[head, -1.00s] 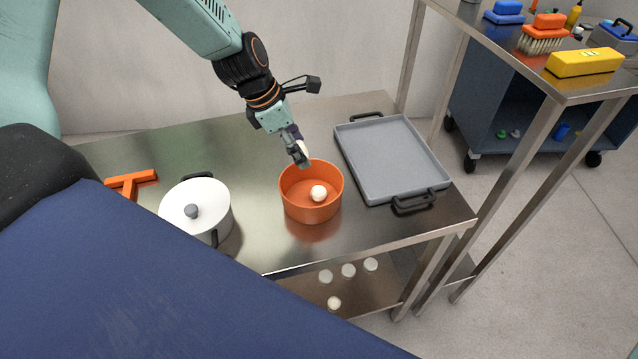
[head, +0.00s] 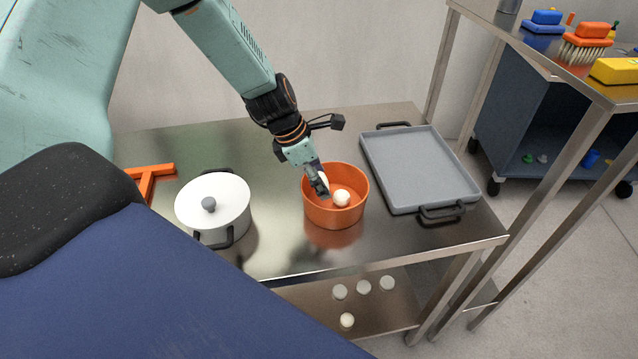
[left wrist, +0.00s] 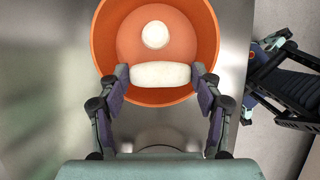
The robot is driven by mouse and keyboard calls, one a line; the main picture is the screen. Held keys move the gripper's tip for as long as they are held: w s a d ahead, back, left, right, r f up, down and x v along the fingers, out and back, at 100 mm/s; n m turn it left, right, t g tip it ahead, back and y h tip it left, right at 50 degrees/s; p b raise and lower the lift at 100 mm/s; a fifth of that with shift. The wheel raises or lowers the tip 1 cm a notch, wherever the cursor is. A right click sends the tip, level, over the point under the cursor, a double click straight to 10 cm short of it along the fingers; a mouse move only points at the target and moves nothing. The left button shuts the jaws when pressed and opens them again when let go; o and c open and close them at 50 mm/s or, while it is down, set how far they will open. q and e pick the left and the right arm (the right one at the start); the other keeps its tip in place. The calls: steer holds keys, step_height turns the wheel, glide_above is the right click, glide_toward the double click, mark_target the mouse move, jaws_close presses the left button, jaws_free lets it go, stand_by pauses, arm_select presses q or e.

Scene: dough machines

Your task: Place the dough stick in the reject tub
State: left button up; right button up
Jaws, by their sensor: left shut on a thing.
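The dough stick (left wrist: 160,74) is a short white roll, held crosswise between the fingertips of my left gripper (head: 318,188) in the left wrist view. In the head view only a pale sliver of the stick (head: 323,179) shows beside the fingers. The reject tub appears to be the round orange tub (head: 335,215) on the steel table; it also shows in the left wrist view (left wrist: 103,40). The gripper's fingertips are at the tub's left part, over or within its opening. A white dough ball (head: 341,198) lies inside the tub. My right gripper is not in view.
A white lidded pot (head: 228,196) stands left of the tub, and an orange scraper-like tool (head: 155,171) lies behind it. A grey tray (head: 420,165) with black handles lies to the right. Several pale round pieces (head: 363,287) sit on the lower shelf.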

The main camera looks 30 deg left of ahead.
arm_select(q)
steer(key=shift+w+f, duration=0.4)
steer(key=shift+w, duration=0.1)
steer(key=shift+s+a+f, duration=0.1)
steer(key=shift+s+f, duration=0.05)
steer(key=shift+f, duration=0.05)
steer(key=shift+s, duration=0.25)
steer(key=shift+w+f+b, duration=0.15)
steer(key=shift+f+b, duration=0.15)
steer(key=shift+b, duration=0.05)
steer(key=shift+w, duration=0.15)
steer(key=o, duration=0.9)
steer(key=shift+f, duration=0.1)
steer(key=shift+o, duration=1)
steer(key=shift+s, duration=0.25)
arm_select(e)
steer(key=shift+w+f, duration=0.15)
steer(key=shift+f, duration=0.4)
arm_select(q)
steer(key=shift+w, duration=0.25)
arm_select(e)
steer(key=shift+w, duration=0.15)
